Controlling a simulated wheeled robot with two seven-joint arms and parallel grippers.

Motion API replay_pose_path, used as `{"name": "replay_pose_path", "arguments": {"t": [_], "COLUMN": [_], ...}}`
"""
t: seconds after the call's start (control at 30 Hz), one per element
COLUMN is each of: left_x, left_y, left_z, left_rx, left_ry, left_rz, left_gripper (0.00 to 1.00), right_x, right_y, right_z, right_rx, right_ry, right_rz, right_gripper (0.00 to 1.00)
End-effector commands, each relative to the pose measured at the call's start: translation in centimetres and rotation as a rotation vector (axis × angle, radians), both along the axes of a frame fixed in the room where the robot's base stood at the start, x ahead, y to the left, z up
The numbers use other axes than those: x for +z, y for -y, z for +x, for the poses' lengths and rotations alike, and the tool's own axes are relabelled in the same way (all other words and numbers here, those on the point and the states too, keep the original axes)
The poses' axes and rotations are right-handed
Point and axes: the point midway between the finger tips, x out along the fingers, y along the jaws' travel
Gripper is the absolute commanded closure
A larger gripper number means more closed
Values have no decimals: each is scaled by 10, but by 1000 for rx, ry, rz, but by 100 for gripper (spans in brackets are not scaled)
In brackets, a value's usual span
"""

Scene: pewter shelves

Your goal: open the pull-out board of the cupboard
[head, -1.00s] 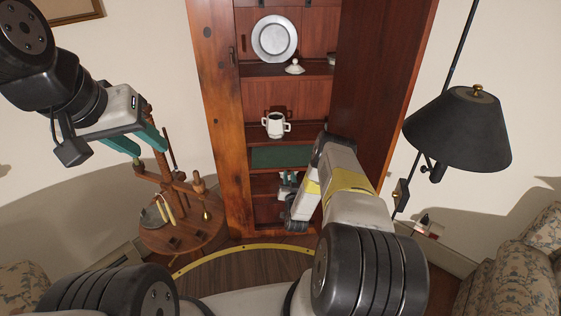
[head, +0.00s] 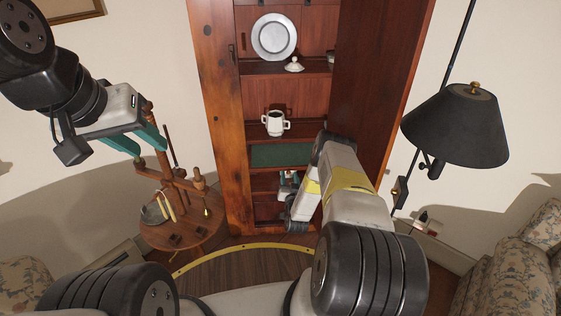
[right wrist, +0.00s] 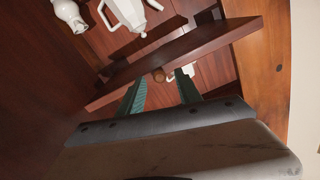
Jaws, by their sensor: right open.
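The tall reddish-brown cupboard (head: 213,120) stands open ahead of me. In the head view a flat dark green surface (head: 282,155) shows below the shelf with the white cup; I cannot tell how far out the board is. In the right wrist view a brown board edge (right wrist: 190,50) runs slantwise, with a small round wooden knob (right wrist: 158,75) at it. My right gripper (right wrist: 161,82) is open, its green fingers on either side of the knob, contact unclear. In the head view it is partly hidden by my arm. My left gripper (head: 145,146) is raised left of the cupboard, apparently open and empty.
A white two-handled cup (head: 274,123), a lid (head: 294,65) and a grey plate (head: 274,37) stand on the shelves. A round wooden stand (head: 180,235) is below my left gripper. A black lamp (head: 457,125) and a floral sofa (head: 520,265) are at right.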

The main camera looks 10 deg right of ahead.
Motion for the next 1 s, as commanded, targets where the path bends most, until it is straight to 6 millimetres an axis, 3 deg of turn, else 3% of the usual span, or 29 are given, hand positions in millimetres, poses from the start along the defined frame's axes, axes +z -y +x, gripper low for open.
{"name": "replay_pose_path", "arguments": {"t": [0.4,1.0], "left_x": [0,0], "left_y": [0,0], "left_z": [0,0], "left_rx": [0,0], "left_ry": [0,0], "left_rz": [0,0], "left_gripper": [64,64], "right_x": [-1,4], "right_y": [-8,-8], "right_z": [-63,-65], "right_rx": [0,3], "right_ry": [-4,-4], "right_rz": [0,-3], "right_gripper": [59,59]}}
